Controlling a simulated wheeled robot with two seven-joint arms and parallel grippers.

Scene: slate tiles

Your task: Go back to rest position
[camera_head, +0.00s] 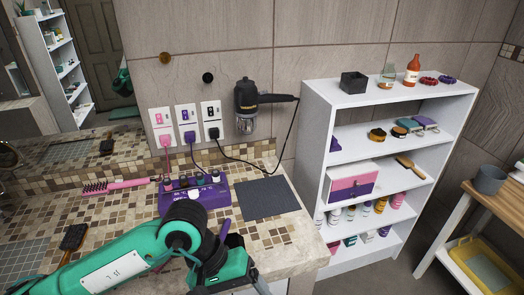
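My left arm, green and black, comes in from the lower left and reaches across the front of the tiled counter. My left gripper (238,268) is at the bottom centre, by the counter's front edge and in front of the purple box. Its fingers are partly hidden and small here, so I cannot tell whether they are open or shut. A small purple piece shows just above the wrist; I cannot tell what it belongs to. My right gripper is not in view.
The mosaic counter (120,220) holds a purple box (215,192) with cords, a pink brush (115,185), a dark brush (72,238) and a grey mat (265,198). A hair dryer (247,100) hangs on the wall. A white shelf (312,130) and wooden table (490,205) stand right.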

